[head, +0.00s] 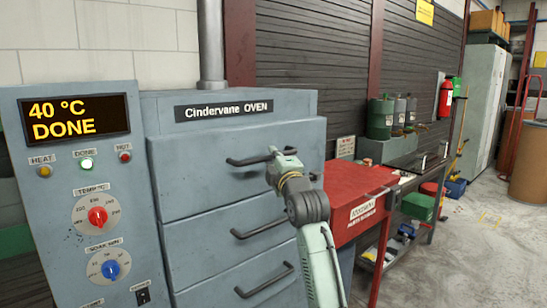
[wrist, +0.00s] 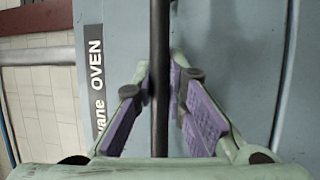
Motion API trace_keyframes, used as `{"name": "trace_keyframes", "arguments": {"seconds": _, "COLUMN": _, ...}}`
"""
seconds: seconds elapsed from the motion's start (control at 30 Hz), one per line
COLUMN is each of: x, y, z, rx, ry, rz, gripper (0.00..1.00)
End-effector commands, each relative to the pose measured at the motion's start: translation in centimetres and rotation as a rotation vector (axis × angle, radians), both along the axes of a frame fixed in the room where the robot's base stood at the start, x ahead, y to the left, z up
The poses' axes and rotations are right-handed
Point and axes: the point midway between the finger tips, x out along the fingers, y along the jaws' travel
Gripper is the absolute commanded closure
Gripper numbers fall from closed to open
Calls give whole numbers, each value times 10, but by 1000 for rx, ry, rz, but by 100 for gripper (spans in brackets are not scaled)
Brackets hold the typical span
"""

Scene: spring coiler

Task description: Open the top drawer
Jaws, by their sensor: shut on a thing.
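The top drawer (head: 190,180) is a grey-blue front below the "Cindervane OVEN" label and looks flush with the drawers under it. Its black bar handle (head: 247,160) runs across its front. My gripper (head: 276,157) is at the right part of this handle. In the wrist view the dark handle (wrist: 160,35) runs top to bottom between the purple-padded fingers of my gripper (wrist: 163,85), which is shut on it. The arm hides the right end of the handle and part of the drawer fronts in the head view.
Two lower drawers have their own handles, the middle one (head: 262,228) and the bottom one (head: 264,281). A control panel (head: 60,200) at left reads "40 °C DONE". A red table (head: 345,190) stands close to the right of my arm. Open floor (head: 480,250) lies farther right.

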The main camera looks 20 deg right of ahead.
Motion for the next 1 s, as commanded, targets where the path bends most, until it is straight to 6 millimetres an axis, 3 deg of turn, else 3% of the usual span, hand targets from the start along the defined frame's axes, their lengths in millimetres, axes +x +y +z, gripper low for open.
{"name": "trace_keyframes", "arguments": {"seconds": 0.27, "x": -1, "y": -1, "z": -1, "rx": -2, "ry": 0, "rz": -1, "gripper": 100}}
{"name": "trace_keyframes", "arguments": {"seconds": 0.47, "x": -17, "y": -7, "z": -3, "rx": -3, "ry": -1, "rz": -3, "gripper": 100}}
{"name": "trace_keyframes", "arguments": {"seconds": 0.67, "x": -55, "y": -21, "z": -5, "rx": -4, "ry": -4, "rz": -4, "gripper": 100}}
{"name": "trace_keyframes", "arguments": {"seconds": 1.0, "x": -143, "y": -53, "z": -5, "rx": -4, "ry": -3, "rz": -5, "gripper": 100}}
